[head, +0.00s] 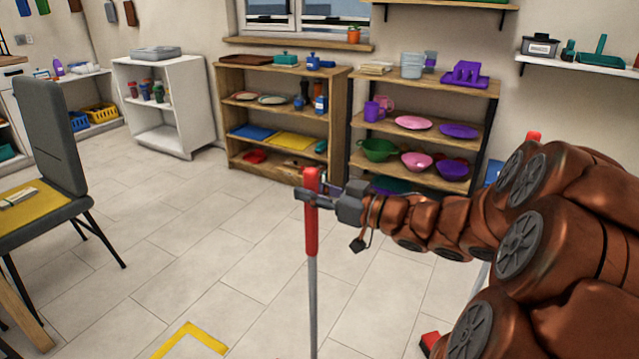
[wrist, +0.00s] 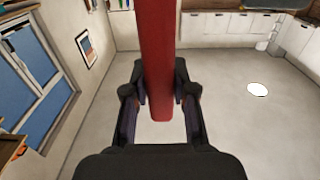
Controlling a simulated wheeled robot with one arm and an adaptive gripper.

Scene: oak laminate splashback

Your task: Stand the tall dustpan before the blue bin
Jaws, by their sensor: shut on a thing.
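My gripper (head: 318,192) is shut on the red handle (head: 311,232) of a tall tool with a thin grey pole. The pole is about upright, and its lower end is below the picture, so I cannot see whether it is a dustpan or touches the floor. In the wrist view the red handle (wrist: 157,65) runs between the fingers (wrist: 160,92). Another red tip (head: 534,137) shows behind my arm, and a red piece (head: 430,343) lies low beside it. A blue patch (head: 494,171) is mostly hidden by my arm; I cannot tell if it is the blue bin.
Yellow tape (head: 190,338) marks the floor in front. A grey chair (head: 55,135) stands at left. Wooden shelves with dishes (head: 425,85) and a white shelf unit (head: 163,100) line the back wall. The tiled floor between chair and shelves is clear.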

